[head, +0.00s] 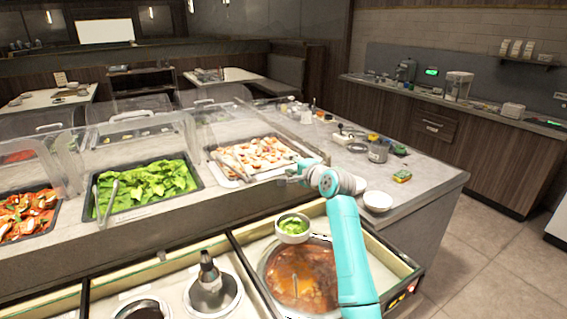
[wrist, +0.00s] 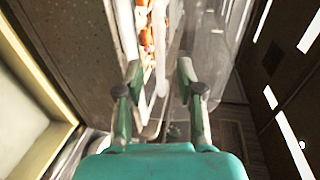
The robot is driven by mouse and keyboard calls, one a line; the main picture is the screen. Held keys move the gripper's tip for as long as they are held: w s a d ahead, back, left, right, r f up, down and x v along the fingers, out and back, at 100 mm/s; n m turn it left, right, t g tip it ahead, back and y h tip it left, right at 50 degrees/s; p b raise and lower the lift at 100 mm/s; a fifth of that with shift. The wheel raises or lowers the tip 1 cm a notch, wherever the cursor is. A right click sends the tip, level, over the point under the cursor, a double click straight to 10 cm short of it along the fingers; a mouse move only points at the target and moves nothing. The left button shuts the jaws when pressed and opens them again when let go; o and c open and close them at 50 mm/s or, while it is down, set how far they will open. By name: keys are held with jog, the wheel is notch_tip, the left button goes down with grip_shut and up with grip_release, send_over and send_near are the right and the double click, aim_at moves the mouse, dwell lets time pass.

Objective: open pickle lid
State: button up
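Clear lids cover or stand over the food trays, and I cannot tell which one is the pickle lid. One clear lid (head: 285,125) is raised by the tray of pale, orange-flecked pieces (head: 250,158), with tongs lying on it. My gripper (head: 292,174) is at the front right corner of this tray. In the wrist view my gripper (wrist: 158,78) is open, with nothing seen held between its fingers. Beyond the fingers are the food tray (wrist: 146,40) and a clear panel (wrist: 208,50). Whether a finger touches anything is not clear.
A green leafy tray (head: 150,185) and a red-orange food tray (head: 28,212) lie to the left. A white bowl (head: 377,201) sits on the right counter.

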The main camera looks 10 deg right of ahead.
aim_at(285, 162)
jog(key=shift+x, duration=2.3)
grip_shut()
